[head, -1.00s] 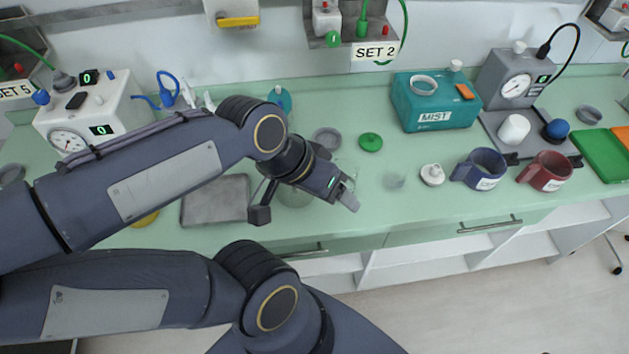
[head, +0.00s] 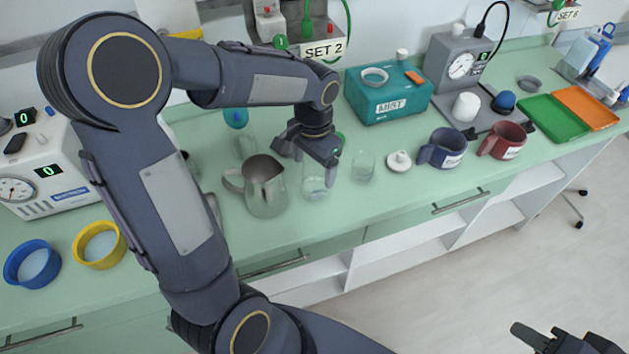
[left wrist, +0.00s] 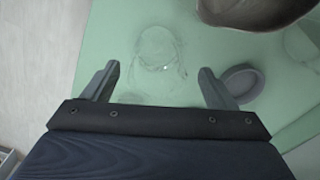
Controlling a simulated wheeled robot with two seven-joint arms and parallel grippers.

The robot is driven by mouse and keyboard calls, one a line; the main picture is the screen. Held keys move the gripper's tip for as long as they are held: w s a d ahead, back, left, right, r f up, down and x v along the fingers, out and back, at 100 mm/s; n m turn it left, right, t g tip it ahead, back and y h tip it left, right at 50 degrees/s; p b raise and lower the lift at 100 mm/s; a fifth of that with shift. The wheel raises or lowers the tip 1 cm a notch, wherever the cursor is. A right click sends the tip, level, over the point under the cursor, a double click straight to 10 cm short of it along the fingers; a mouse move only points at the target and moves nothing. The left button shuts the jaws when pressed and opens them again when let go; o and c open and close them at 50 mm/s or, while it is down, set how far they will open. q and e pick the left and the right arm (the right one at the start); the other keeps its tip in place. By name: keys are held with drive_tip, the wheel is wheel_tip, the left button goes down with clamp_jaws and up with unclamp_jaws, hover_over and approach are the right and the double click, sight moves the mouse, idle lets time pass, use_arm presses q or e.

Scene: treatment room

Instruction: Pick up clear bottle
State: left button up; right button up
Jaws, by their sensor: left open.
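A clear, see-through vessel that looks like the clear bottle (head: 314,186) stands on the green counter just below my left gripper (head: 318,158). In the left wrist view the clear bottle (left wrist: 158,48) shows faintly ahead of the gap between the fingers of my left gripper (left wrist: 155,82). Those fingers are spread, with nothing held between them. Part of the bottle is hidden by the gripper in the head view. My right gripper (head: 562,340) is at the bottom right, over the floor and partly cut off, so its opening is unclear.
A metal jug (head: 264,188) stands close to the left of the bottle. A small clear glass (head: 363,167) and a white lidded item (head: 399,161) stand to the right, then a blue mug (head: 446,149) and a red mug (head: 505,141). The teal MIST box (head: 385,96) is behind.

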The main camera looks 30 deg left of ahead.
use_arm(q)
drive_tip(key=shift+s+d+f, duration=0.1)
drive_tip(key=shift+d+f, duration=0.05)
drive_tip(key=shift+f, duration=1.8)
drive_tip(key=c, duration=1.1)
